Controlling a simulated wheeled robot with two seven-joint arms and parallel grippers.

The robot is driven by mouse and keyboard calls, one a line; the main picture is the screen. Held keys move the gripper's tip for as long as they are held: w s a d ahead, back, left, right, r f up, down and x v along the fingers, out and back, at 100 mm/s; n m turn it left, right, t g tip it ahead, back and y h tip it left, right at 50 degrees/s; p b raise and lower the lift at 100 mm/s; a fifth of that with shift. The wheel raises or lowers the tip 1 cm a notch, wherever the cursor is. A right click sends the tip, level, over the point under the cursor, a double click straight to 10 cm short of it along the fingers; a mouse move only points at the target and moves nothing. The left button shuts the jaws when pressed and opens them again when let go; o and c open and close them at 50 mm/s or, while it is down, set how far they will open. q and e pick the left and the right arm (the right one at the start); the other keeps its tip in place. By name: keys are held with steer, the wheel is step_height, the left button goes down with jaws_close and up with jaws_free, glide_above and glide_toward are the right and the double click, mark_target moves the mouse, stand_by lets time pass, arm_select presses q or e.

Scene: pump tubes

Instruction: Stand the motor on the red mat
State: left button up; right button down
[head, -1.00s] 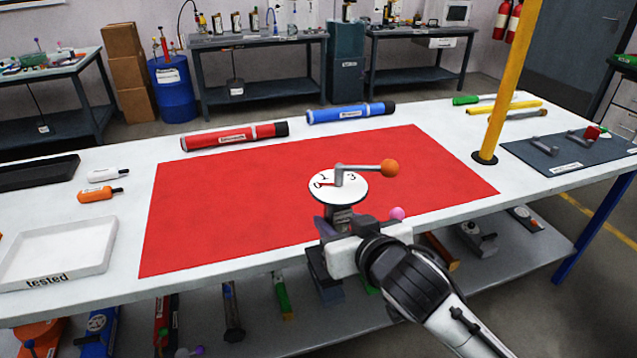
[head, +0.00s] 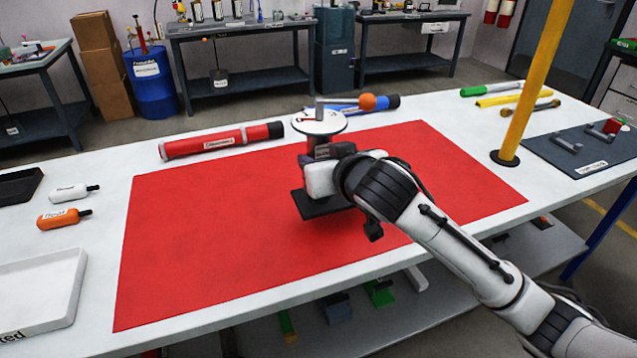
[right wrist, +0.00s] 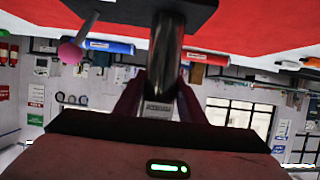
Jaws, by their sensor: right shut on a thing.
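The motor has a white numbered dial (head: 319,122) on top, a crank with an orange knob (head: 367,102), and a flat black base plate (head: 318,205). My right gripper (head: 318,165) is shut on its post below the dial. The motor is upright over the middle of the red mat (head: 220,240), with a shadow below the base; a small gap seems to remain. In the right wrist view, which is upside down, the fingers (right wrist: 158,100) close around the metal post (right wrist: 166,55), and a pink knob (right wrist: 70,53) sticks out at the left. My left gripper is out of view.
A red tube (head: 222,141) and a blue tube (head: 384,104) lie behind the mat. A yellow post (head: 535,85) stands at the right beside a dark mat (head: 570,150). A white tray (head: 40,295) and two small bottles are at the left. The mat's left part is clear.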

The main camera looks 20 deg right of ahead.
steer(key=shift+f+b, duration=0.35)
steer(key=shift+f, duration=2.4)
steer(key=c, duration=1.6)
jaws_free()
steer(key=shift+f, duration=0.3)
steer(key=o, duration=0.4)
steer(key=shift+o, duration=0.2)
steer(key=shift+r, duration=0.15)
steer(key=v, duration=1.2)
steer(key=shift+p, duration=0.3)
